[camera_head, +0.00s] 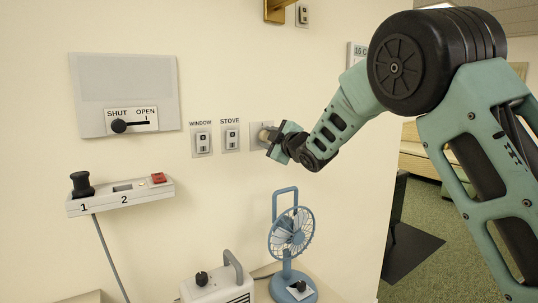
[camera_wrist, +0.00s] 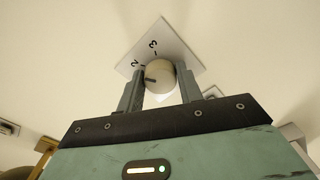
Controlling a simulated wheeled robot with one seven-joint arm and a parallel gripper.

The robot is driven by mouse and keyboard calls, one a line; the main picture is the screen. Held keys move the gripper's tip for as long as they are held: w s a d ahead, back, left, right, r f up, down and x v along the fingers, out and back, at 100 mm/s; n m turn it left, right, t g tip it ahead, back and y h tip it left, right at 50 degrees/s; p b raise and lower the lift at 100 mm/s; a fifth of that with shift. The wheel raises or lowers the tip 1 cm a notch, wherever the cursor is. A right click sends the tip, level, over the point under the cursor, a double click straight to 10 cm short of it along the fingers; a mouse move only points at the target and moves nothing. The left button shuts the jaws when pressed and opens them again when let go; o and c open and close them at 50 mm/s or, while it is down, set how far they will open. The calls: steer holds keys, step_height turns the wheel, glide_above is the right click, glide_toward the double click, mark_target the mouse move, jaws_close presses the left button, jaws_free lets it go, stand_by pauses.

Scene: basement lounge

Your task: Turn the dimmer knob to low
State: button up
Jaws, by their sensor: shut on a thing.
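The dimmer knob (camera_wrist: 159,76) is a round, cream-coloured knob on a square white wall plate (camera_wrist: 176,45). The digits 2 and 3 show on the plate. A dark mark on the knob's face points left, towards the side of the 2. My gripper (camera_wrist: 161,78) is shut on the knob, with one finger on each side of it. In the head view, my gripper (camera_head: 273,138) reaches the wall plate (camera_head: 256,137) from the right and partly hides the knob (camera_head: 265,134). The plate's other markings are hidden or too small to read.
The stove switch (camera_head: 231,139) and window switch (camera_head: 202,141) are close to the left. Farther left are a SHUT/OPEN slider panel (camera_head: 125,80) and a control box (camera_head: 120,196). A blue fan (camera_head: 291,238) and a white appliance (camera_head: 220,288) stand below.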

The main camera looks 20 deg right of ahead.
steer(key=shift+n+b, duration=6)
steer(key=shift+b, duration=0.95)
steer(key=shift+r, duration=0.1)
steer(key=o, duration=1)
steer(key=shift+s, duration=0.1)
steer(key=b+v, duration=0.3)
steer(key=v, duration=1.4)
steer(key=shift+s+b, duration=0.1)
steer(key=shift+b, duration=0.25)
